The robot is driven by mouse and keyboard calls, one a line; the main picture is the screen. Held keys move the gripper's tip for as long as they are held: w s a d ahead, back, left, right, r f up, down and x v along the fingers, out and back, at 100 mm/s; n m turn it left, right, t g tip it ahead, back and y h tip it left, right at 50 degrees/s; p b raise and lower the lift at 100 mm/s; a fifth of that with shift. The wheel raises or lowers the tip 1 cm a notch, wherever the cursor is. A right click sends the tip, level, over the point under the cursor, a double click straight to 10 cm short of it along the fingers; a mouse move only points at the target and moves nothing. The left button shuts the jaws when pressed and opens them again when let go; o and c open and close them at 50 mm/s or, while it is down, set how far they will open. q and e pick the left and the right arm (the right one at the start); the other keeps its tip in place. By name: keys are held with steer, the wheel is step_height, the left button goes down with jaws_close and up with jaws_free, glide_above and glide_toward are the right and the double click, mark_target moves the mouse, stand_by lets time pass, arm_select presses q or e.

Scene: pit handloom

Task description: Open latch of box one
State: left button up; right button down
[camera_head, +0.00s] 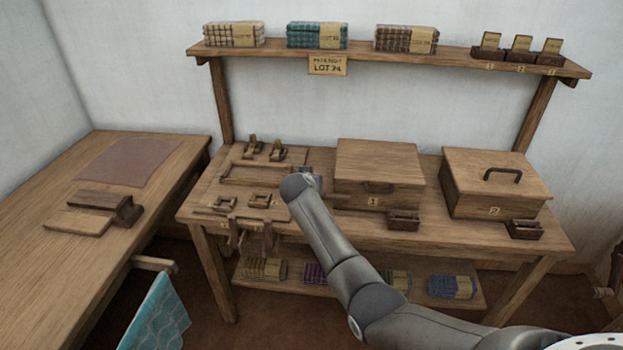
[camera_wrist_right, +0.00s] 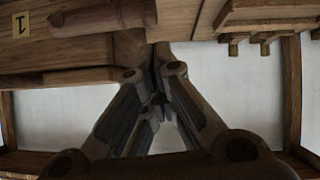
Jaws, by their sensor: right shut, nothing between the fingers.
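Box one (camera_head: 380,160) is a closed wooden box with a tag marked 1 (camera_head: 373,201), standing at the middle of the bench. A dark bar, which looks like its latch, shows low on its front left of the tag. My right gripper (camera_wrist_right: 157,78) is shut and empty, its fingertips together beside box one's left front. In the wrist view the tag (camera_wrist_right: 19,25) and a dark rounded bar (camera_wrist_right: 102,18) show at the upper left, close to the fingers. I cannot tell if they touch it. In the head view my arm mostly hides the gripper. My left gripper is not in view.
Box two (camera_head: 495,180) stands to the right with a handle on its lid. Small dark holders (camera_head: 403,220) sit in front of the boxes. A wooden tray (camera_head: 257,174) with small parts lies left of box one. A shelf (camera_head: 390,54) with bundles runs above.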

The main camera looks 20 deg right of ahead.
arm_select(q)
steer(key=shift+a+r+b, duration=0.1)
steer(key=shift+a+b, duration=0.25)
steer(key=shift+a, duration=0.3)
arm_select(e)
steer(key=v, duration=1.1)
steer(key=shift+w+a+r, duration=0.2)
steer(key=shift+w+r, duration=0.1)
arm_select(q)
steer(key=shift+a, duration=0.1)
